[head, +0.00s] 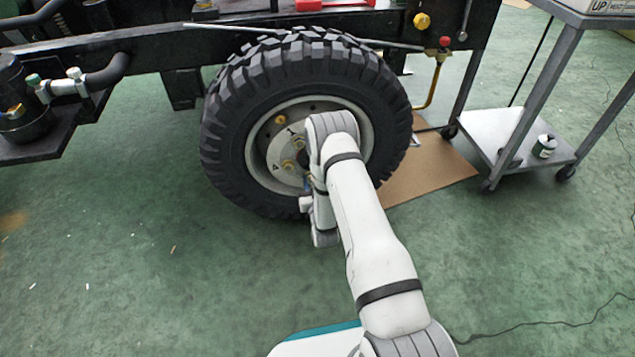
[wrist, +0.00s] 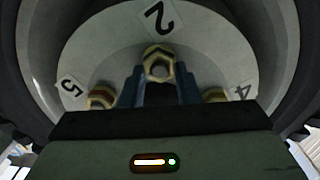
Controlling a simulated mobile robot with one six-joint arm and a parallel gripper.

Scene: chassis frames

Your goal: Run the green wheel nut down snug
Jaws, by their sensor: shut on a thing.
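In the wrist view my gripper (wrist: 161,78) has its two dark fingers on either side of a brass-yellow wheel nut (wrist: 158,62) beside the label 2, and is shut on it. No nut looks clearly green to me. A second nut (wrist: 102,95) with a reddish part sits near label 5, and another nut (wrist: 215,95) near label 4; both are partly hidden by my gripper body. In the head view the wheel (head: 225,130) is mounted on the vehicle, with brass nuts (head: 288,165) on its pale hub. My arm hides the hub's right part and most of the gripper there.
A dark chassis beam (head: 150,47) runs above the tyre. A thin rod (head: 300,35) lies across the tyre's top. A brown cardboard sheet (head: 435,165) lies right of the wheel, and a grey cart (head: 520,140) stands beyond it. The green floor left of the wheel is open.

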